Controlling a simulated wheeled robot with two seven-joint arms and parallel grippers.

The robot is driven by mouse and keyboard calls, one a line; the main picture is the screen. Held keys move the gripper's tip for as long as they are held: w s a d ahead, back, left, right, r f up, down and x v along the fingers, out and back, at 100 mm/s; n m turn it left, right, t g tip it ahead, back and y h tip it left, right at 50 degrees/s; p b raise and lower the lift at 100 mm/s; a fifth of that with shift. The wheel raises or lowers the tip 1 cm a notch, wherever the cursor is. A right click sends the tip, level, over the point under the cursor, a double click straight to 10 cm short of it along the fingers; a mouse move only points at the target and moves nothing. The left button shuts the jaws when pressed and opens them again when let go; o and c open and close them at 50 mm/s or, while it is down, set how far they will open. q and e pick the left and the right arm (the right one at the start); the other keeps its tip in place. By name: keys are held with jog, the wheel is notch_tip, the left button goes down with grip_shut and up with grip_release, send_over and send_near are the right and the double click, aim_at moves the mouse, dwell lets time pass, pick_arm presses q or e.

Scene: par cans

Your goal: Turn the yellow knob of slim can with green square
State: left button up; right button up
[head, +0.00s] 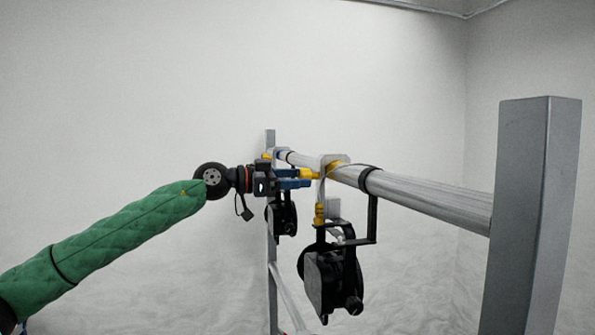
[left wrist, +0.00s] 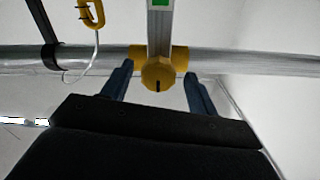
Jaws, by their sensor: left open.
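The yellow knob (left wrist: 158,75) sits between the two blue fingers of my left gripper (left wrist: 160,86) in the left wrist view, with a gap on each side. A green square (left wrist: 160,3) shows on the grey strap at that knob, cut by the top edge. In the head view my left gripper (head: 297,179) reaches in from the left and is open at the yellow knob (head: 309,174), beside the pipe. A black can (head: 329,281) hangs below, in front. No green square is visible in the head view. My right gripper is not in view.
A metal pipe (head: 432,194) runs from a thick grey post (head: 532,200) at the right to a far post. Another black can (head: 284,216) hangs farther back. A yellow carabiner (left wrist: 89,14) with a cable hangs near a black clamp. The left side is free wall.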

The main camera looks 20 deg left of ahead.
pick_arm(q)
jog(key=shift+w+d, duration=0.15)
jog(key=shift+d, duration=0.1)
jog(key=c, duration=1)
jog(key=shift+m, duration=0.3)
